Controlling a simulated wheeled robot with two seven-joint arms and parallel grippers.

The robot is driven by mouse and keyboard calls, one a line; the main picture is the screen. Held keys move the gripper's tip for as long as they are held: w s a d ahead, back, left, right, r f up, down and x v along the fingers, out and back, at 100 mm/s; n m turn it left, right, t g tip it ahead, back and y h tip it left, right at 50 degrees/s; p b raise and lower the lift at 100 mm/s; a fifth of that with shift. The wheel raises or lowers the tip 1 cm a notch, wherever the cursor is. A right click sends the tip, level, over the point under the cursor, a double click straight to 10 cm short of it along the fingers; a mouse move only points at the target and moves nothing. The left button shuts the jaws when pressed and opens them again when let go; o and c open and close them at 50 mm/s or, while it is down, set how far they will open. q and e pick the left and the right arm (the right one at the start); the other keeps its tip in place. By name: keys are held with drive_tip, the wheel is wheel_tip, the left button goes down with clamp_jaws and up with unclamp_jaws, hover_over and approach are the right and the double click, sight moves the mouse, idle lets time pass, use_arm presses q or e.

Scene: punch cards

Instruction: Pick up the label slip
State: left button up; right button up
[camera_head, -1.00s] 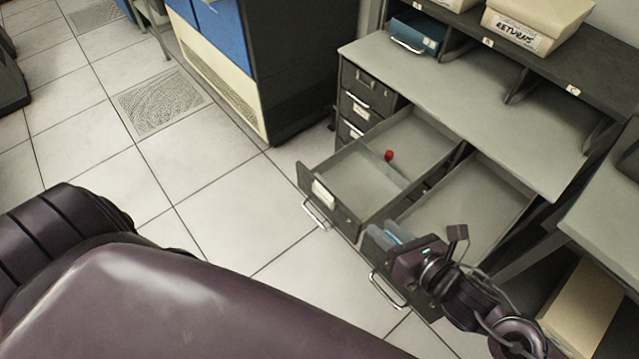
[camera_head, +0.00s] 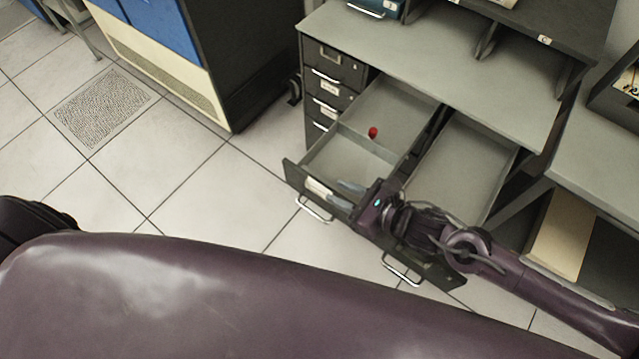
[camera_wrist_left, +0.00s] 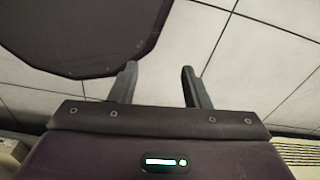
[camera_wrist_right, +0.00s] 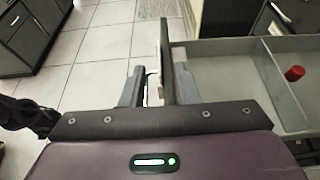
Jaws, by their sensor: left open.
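A pale label slip (camera_head: 318,188) shows in the holder on the front panel of the open left drawer (camera_head: 290,176). In the right wrist view a small pale edge (camera_wrist_right: 153,88), probably the slip or its holder, shows beside the panel (camera_wrist_right: 164,60). My right gripper (camera_head: 346,193) is at this drawer front, right of the slip. In the right wrist view its fingers (camera_wrist_right: 160,86) stand apart, one on each side of the panel; contact cannot be told. My left gripper (camera_wrist_left: 160,82) is open and empty over the floor, outside the head view.
A red object (camera_head: 373,132) lies in the left drawer's back compartment. A second open drawer (camera_head: 462,160) is on the right, partly behind my right arm. Metal handles (camera_head: 314,209) stick out from the drawer fronts. The desk top (camera_head: 430,55) overhangs behind.

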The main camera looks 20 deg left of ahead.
sight(321, 185)
drive_tip(key=p+x, duration=0.1)
drive_tip(key=x, duration=0.2)
drive_tip(key=shift+w+a, duration=0.1)
drive_tip(key=shift+a, duration=0.25)
drive_tip(key=shift+a+f, duration=0.2)
use_arm(q)
drive_tip(key=shift+w+a+r, duration=0.1)
drive_tip(key=shift+a+r, duration=0.75)
drive_tip(key=shift+a, duration=0.15)
use_arm(e)
drive_tip(key=c, duration=0.5)
use_arm(q)
drive_tip(key=shift+d, duration=0.2)
use_arm(e)
clamp_jaws()
use_arm(q)
drive_tip(key=shift+d, duration=0.1)
